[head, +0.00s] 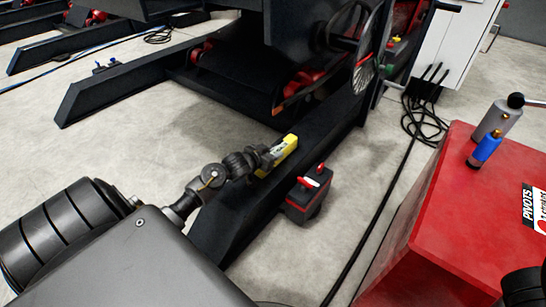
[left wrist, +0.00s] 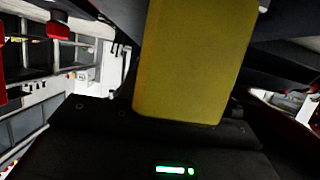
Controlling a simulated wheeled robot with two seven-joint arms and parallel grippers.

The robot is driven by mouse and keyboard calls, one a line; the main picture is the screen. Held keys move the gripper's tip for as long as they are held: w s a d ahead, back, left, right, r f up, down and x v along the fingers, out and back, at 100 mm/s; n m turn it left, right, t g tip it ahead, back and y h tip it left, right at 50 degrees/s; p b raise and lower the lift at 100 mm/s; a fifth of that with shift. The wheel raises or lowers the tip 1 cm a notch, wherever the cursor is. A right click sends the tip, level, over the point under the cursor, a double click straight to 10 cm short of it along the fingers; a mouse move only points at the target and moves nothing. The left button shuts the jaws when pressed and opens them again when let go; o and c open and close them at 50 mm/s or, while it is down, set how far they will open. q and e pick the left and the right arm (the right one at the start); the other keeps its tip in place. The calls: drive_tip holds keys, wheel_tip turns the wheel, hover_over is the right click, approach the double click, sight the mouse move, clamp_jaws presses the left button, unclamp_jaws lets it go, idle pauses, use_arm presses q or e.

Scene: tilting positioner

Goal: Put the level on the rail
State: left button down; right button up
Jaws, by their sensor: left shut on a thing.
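The yellow level (head: 284,150) is in my left gripper (head: 268,157), whose jaws are shut on it. In the head view it is over or against the dark rail (head: 325,132), a long beam at the foot of the positioner. I cannot tell whether the level touches the rail. In the left wrist view the level (left wrist: 195,60) fills the upper middle as a broad yellow face, and its upper end is cut off. The fingertips are hard to make out. My right gripper does not show.
A dark red-topped box (head: 308,196) stands on the floor just right of the rail. A red cabinet (head: 440,215) at the right carries a blue canister (head: 484,150) and a grey canister (head: 496,119). Black cables (head: 425,122) lie between.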

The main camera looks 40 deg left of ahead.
use_arm(q)
drive_tip(key=shift+r, duration=0.15)
drive_tip(key=shift+f, duration=0.2)
drive_tip(key=c, duration=0.9)
unclamp_jaws()
